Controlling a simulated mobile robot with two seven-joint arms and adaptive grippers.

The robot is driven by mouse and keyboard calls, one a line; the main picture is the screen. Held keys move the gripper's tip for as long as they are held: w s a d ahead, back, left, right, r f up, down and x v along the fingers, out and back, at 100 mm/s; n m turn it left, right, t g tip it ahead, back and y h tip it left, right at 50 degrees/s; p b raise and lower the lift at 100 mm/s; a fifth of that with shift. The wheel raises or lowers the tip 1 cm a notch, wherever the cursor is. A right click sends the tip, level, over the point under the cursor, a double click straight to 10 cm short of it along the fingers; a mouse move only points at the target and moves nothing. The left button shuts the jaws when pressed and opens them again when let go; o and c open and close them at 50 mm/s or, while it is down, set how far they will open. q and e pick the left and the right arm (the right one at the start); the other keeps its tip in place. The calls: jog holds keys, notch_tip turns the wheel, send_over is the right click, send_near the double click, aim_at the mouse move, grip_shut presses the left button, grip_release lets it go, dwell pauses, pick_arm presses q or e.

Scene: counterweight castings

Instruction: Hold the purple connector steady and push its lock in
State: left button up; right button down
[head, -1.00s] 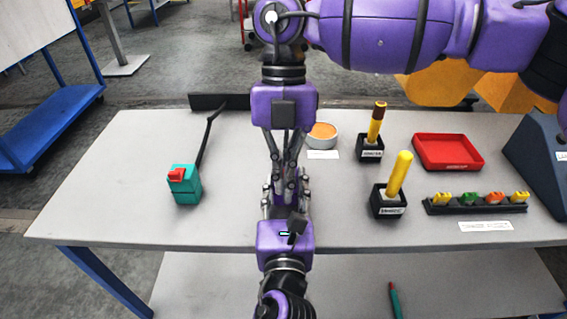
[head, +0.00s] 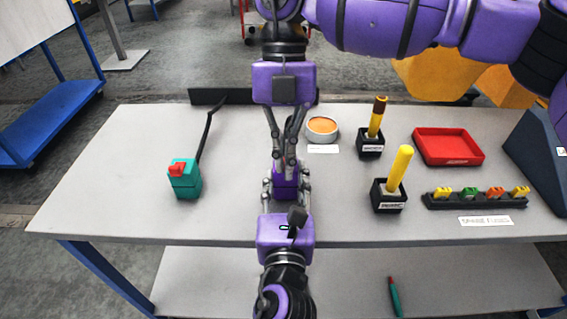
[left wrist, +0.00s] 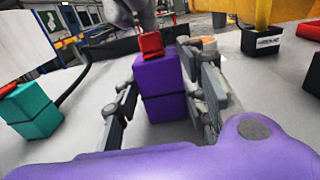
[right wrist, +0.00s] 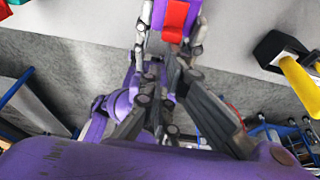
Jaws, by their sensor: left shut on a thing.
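The purple connector (head: 287,187) stands upright between the fingers of my left gripper (head: 286,181), which is shut on it near the table's front edge. In the left wrist view the connector (left wrist: 160,85) has its red lock (left wrist: 151,44) standing up from its top. The red lock (right wrist: 175,18) also shows at the top of the right wrist view. My right gripper (head: 285,160) points down from the far side, close to the connector. Its fingertips (right wrist: 166,65) are together, with nothing seen between them. The connector's lower part is partly hidden by the left fingers.
A teal connector (head: 184,182) with a red lock and a black cable stands at the left. To the right are a round orange-topped dish (head: 321,129), two black holders with yellow handles, a red tray (head: 447,147) and a fuse rack (head: 475,200). The table between the teal connector and my grippers is clear.

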pick_arm(q)
jog(key=shift+f, duration=0.1)
pick_arm(e)
jog(key=v, duration=0.8)
jog(key=shift+r, duration=0.25)
pick_arm(q)
jog(key=o, duration=1.3)
jog(key=shift+o, duration=0.2)
